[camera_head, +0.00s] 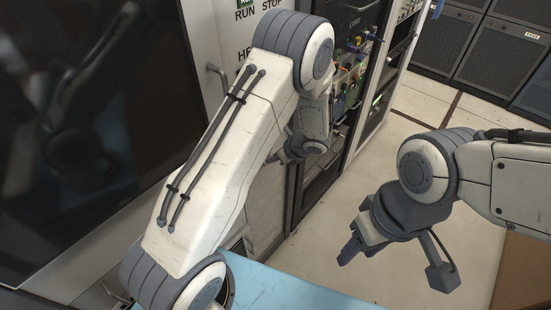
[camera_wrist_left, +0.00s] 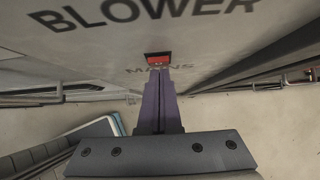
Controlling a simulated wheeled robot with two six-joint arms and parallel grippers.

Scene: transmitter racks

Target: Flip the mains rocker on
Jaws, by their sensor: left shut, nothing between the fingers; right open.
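The mains rocker (camera_wrist_left: 158,58) shows in the left wrist view as a small red switch in a dark frame on a pale panel (camera_wrist_left: 110,45). A MAINS label lies just below it, partly covered by my left fingers. My left gripper (camera_wrist_left: 160,74) is shut and empty, its fingertips just below the rocker in the picture; I cannot tell whether they touch it. In the head view my left gripper (camera_head: 284,156) is beside the rack front, and the rocker is hidden there. My right gripper (camera_head: 352,252) is open and empty over the floor at the right.
Large BLOWER lettering (camera_wrist_left: 150,10) is on the panel. Handles (camera_wrist_left: 50,94) stick out at its side. A rack with coloured connectors (camera_head: 352,75) stands behind my left arm. A light blue surface (camera_head: 275,290) lies at the bottom. Floor (camera_head: 420,100) is open at the right.

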